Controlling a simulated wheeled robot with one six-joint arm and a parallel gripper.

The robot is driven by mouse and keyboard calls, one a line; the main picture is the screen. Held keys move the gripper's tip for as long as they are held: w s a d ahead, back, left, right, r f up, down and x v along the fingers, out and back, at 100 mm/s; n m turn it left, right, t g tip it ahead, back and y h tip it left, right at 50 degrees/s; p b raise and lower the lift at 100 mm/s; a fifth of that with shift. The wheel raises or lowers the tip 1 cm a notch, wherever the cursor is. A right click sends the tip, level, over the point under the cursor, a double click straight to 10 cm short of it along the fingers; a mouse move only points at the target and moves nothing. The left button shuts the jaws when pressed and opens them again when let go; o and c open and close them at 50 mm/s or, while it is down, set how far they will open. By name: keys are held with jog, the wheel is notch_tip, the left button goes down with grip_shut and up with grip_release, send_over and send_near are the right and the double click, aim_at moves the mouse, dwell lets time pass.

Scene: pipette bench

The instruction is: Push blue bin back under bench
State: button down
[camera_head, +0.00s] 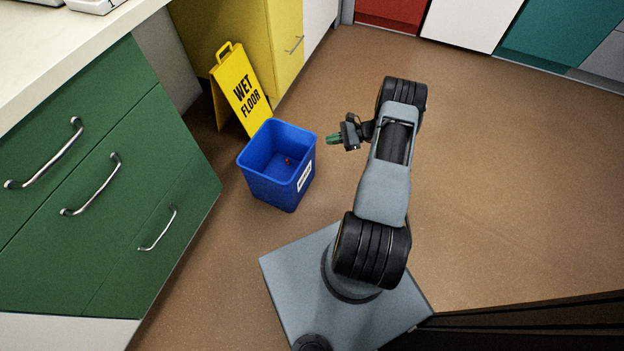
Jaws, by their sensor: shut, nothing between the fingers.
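The blue bin (262,185) stands upright on the brown floor, just in front of the open space under the bench (85,40). It has a white label on its right side and a small reddish thing inside. My gripper (330,139) is shut and empty. In the picture it is just right of the bin's upper right rim, with a small gap between them. Its fingertips look green and point left toward the bin. I cannot tell its exact height above the floor.
A yellow wet floor sign (240,90) stands right behind the bin, by the yellow cabinet (262,35). Green drawers (100,180) with metal handles are on the left. The brown floor (500,170) on the right is clear. Red, white and teal cabinets line the back.

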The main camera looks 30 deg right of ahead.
jog(key=s+d+f+m+t+b, duration=0.1)
jog(key=s+f+m+t+b, duration=0.15)
jog(key=f, duration=0.45)
jog(key=s+d+f+m+t+h+b, duration=0.1)
jog(key=d+f+m+t+b, duration=0.15)
jog(key=f, duration=0.55)
jog(key=s+f+m+t+b, duration=0.1)
jog(key=s+f+m+t, duration=0.15)
jog(key=f, duration=0.45)
jog(key=b, duration=0.3)
send_near(307, 167)
jog(key=x, duration=0.6)
jog(key=shift+f, duration=0.3)
jog(key=shift+x, duration=0.75)
jog(key=shift+r, duration=0.1)
